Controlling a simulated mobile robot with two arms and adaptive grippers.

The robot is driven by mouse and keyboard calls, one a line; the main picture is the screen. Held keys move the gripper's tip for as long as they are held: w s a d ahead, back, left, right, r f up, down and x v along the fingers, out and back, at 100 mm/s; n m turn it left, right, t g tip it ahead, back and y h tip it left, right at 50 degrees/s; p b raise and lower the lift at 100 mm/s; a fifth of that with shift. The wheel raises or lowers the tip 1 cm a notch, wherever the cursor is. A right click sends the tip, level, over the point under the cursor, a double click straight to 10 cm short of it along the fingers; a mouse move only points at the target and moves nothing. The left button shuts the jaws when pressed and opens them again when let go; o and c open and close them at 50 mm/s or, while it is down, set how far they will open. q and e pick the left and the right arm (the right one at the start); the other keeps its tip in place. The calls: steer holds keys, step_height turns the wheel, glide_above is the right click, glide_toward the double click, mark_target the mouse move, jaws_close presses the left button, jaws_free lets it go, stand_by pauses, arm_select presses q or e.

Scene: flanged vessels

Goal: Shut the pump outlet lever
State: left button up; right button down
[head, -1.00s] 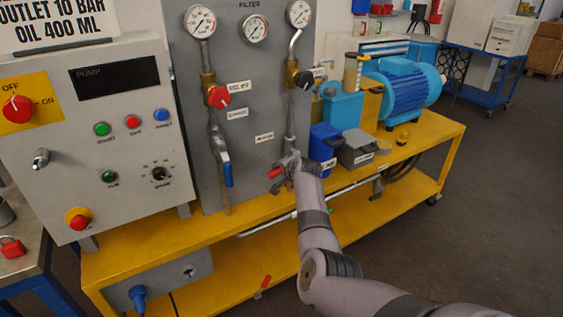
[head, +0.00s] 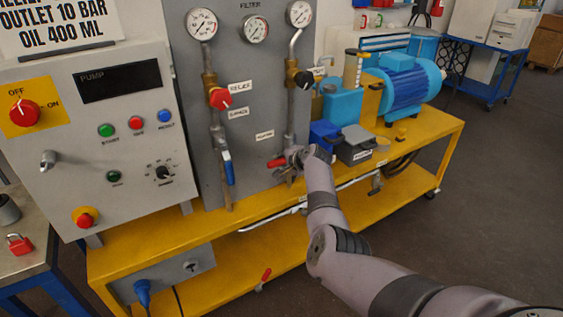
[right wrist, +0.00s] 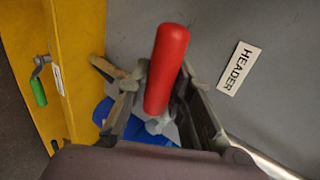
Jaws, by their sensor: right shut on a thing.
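A red-handled lever (head: 277,162) sits low on the right-hand pipe of the grey panel, by a small label (head: 265,135). The label reads HEADER in the right wrist view (right wrist: 240,69). My right gripper (head: 290,164) is at this lever, with its fingers closed about the red handle (right wrist: 166,70) in the right wrist view. The lever's pivot is mostly hidden by the gripper. A blue-handled lever (head: 229,170) hangs down on the left pipe, apart from the gripper. No label naming the pump outlet is legible. My left gripper is not in view.
A blue box (head: 323,134) and a grey box (head: 355,146) stand close right of my gripper. The blue motor (head: 406,82) is behind them. A control panel (head: 110,130) stands left; open floor lies right.

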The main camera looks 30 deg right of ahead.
steer(key=shift+r, duration=0.15)
steer(key=c, duration=1.4)
jaws_free()
steer(key=v, duration=1.2)
